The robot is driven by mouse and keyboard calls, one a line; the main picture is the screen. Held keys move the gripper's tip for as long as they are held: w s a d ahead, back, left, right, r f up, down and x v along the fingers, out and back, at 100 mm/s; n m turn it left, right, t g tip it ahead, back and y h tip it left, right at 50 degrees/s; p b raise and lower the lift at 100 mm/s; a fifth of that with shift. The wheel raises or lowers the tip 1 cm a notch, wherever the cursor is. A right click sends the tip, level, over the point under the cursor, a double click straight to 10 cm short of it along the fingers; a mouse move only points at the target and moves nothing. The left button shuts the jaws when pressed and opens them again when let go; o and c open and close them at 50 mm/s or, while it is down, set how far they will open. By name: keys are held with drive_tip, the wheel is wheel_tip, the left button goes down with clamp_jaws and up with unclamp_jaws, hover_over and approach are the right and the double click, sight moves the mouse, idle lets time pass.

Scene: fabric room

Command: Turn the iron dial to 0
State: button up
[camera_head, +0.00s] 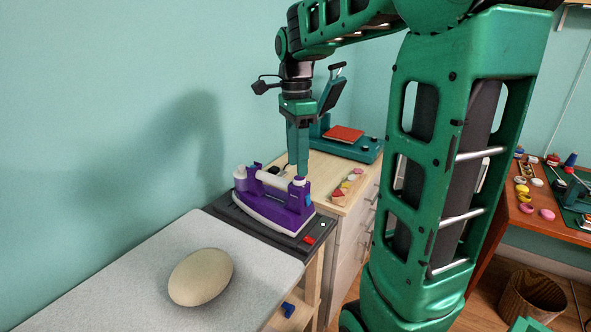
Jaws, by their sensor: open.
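A purple and white iron (268,205) rests on a dark stand at the end of the ironing board. A small white round part (299,181) sits on top at the iron's right end, and another white part (240,172) is at its left end. I cannot tell for sure which is the dial, and no markings are readable. My gripper (298,174) points straight down with its fingertips just above or at the right-hand white part. The fingers are open but seen nearly edge-on; contact cannot be made out.
A pale egg-shaped object (201,277) lies on the grey ironing board (140,290). Behind the iron, a wooden cabinet (325,172) holds a green press (345,140) and a tray of small coloured items (347,187). An orange-brown table (525,205) stands at right, a basket (530,297) below.

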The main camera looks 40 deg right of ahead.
sight(298, 178)
drive_tip(key=shift+s+f, duration=0.2)
drive_tip(key=shift+f, duration=1.35)
drive_tip(key=c, duration=1)
drive_tip(key=shift+w, duration=0.1)
drive_tip(key=shift+c, duration=0.2)
